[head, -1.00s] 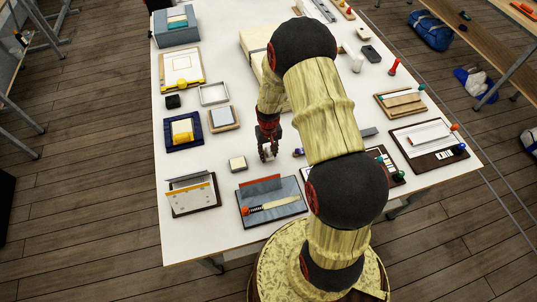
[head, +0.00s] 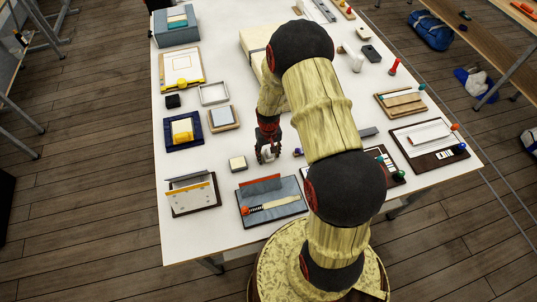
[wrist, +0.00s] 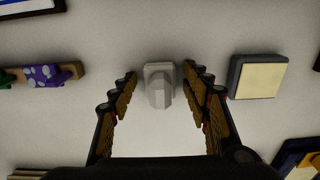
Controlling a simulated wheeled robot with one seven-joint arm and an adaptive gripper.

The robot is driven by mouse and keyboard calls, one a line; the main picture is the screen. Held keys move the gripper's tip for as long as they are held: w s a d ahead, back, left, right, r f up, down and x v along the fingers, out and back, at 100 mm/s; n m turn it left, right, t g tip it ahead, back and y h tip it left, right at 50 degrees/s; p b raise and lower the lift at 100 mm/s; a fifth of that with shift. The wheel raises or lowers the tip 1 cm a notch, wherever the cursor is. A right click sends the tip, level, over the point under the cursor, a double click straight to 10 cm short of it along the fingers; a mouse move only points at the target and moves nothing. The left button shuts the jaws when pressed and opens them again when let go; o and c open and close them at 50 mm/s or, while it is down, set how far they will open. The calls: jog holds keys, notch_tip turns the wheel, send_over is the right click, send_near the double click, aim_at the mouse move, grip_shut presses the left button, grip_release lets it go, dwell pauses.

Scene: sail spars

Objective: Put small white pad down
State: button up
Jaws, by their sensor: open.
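The small white pad (wrist: 159,88) is a pale block with a raised, rounded grip. In the wrist view it sits on the white tabletop between my spread fingers, with a gap on each side. My gripper (wrist: 159,76) is open around it and touches neither side that I can see. In the head view my gripper (head: 267,156) is low over the table, and the pad (head: 267,152) shows as a small white patch, partly hidden by the fingers.
A dark-edged block with a cream top (wrist: 258,78) lies just right of my gripper in the wrist view; the head view shows it (head: 237,163) at left. A grey tray with a brush-like tool (head: 272,205) is nearer the front edge. A purple spotted piece (wrist: 46,75) lies left.

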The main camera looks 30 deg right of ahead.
notch_tip(320, 180, up, 12)
jog(key=shift+r+p, duration=0.15)
jog(key=shift+p, duration=0.2)
notch_tip(320, 180, up, 8)
jog(key=r+t, duration=0.1)
send_over(268, 151)
jog(key=a, duration=0.2)
jog(key=s+a+r+n+t, duration=0.1)
jog(key=s+a+r, duration=0.15)
jog(key=r, duration=0.35)
jog(key=s+a+r+n+t, duration=0.1)
jog(key=s+a+r, duration=0.15)
jog(key=r, duration=0.45)
jog(key=s+a+r+t, duration=0.1)
jog(key=s+a+r, duration=0.2)
jog(key=s+r, duration=0.2)
jog(key=s+a+r+n+t, duration=0.1)
jog(key=s+a+r, duration=0.3)
jog(key=s, duration=0.6)
jog(key=shift+r+t, duration=0.3)
jog(key=shift+r, duration=0.45)
jog(key=shift+f, duration=0.1)
